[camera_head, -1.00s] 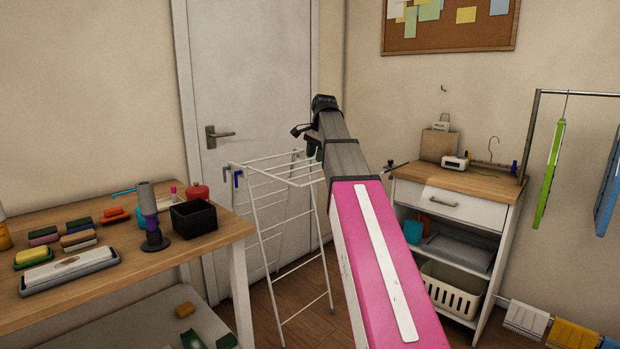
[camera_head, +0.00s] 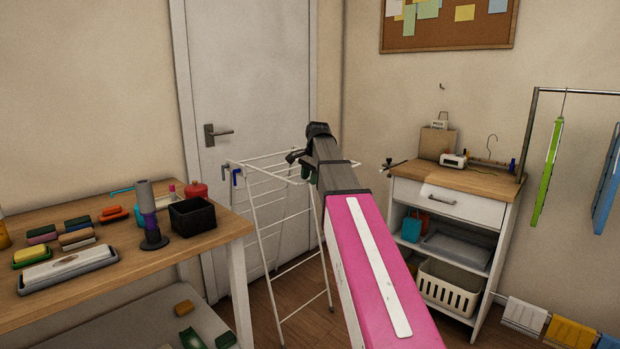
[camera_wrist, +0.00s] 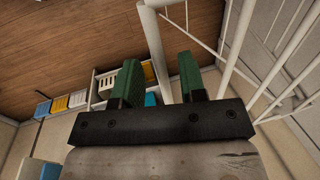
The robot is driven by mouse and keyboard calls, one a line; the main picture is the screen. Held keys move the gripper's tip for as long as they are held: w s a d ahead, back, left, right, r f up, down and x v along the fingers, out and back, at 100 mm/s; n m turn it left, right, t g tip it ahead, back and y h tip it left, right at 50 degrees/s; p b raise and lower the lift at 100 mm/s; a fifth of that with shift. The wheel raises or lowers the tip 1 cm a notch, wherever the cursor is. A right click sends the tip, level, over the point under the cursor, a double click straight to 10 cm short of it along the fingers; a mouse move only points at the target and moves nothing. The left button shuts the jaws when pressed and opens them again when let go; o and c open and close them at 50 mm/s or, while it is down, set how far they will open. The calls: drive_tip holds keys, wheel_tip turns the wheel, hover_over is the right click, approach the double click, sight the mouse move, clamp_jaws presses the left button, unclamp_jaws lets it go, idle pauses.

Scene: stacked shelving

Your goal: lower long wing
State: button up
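The white wire drying rack (camera_head: 262,205) stands in front of the door in the head view, partly hidden by my arm. Its upper bars run behind my gripper, and a short bar end shows to the right of my arm. My gripper (camera_head: 304,168) is at the rack's top right. In the wrist view my gripper (camera_wrist: 160,80) has its two green fingers apart. A thick white rack tube (camera_wrist: 154,40) runs down into the gap between them, nearer the left finger. I cannot tell whether it touches. Which bars belong to the long wing is unclear.
A wooden table (camera_head: 215,236) with a black box (camera_head: 193,216) and a grey bottle stands left of the rack. A white cabinet (camera_head: 462,207) with a basket stands to the right. Wooden floor (camera_head: 312,318) shows between them.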

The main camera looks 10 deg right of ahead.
clamp_jaws()
